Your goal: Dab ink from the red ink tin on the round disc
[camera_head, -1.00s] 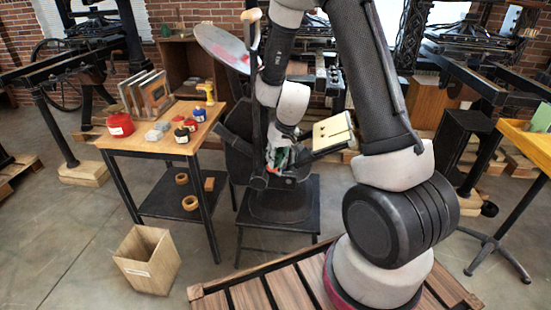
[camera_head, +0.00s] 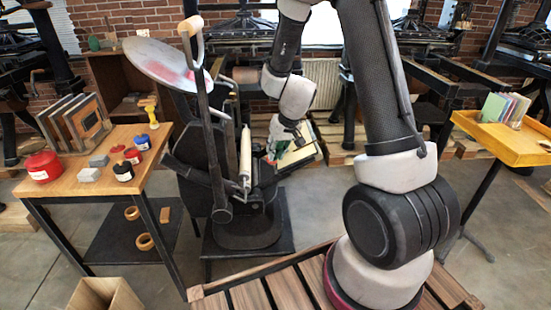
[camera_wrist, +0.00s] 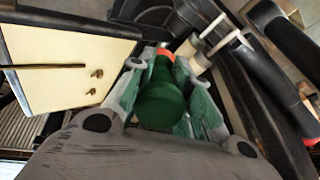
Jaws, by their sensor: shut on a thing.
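The round disc (camera_head: 158,60) sits tilted on top of the hand press, with a red smear toward its right side. A small red ink tin (camera_head: 133,156) stands among other small tins on the wooden table at left. My gripper (camera_head: 280,150) is right of the press's upright handle, lower than the disc and apart from it. In the wrist view my gripper (camera_wrist: 160,85) is shut on a green dauber (camera_wrist: 160,103), between its fingers. An orange-red part shows at the dauber's far end. Its tip is partly hidden.
The press's long wooden-gripped lever (camera_head: 190,25) rises between disc and gripper. A pale board (camera_head: 297,152) is close beside my gripper. The table (camera_head: 75,190) also holds a large red can (camera_head: 43,167), a black tin (camera_head: 123,171) and a blue tin (camera_head: 142,142). A yellow table (camera_head: 500,133) stands at right.

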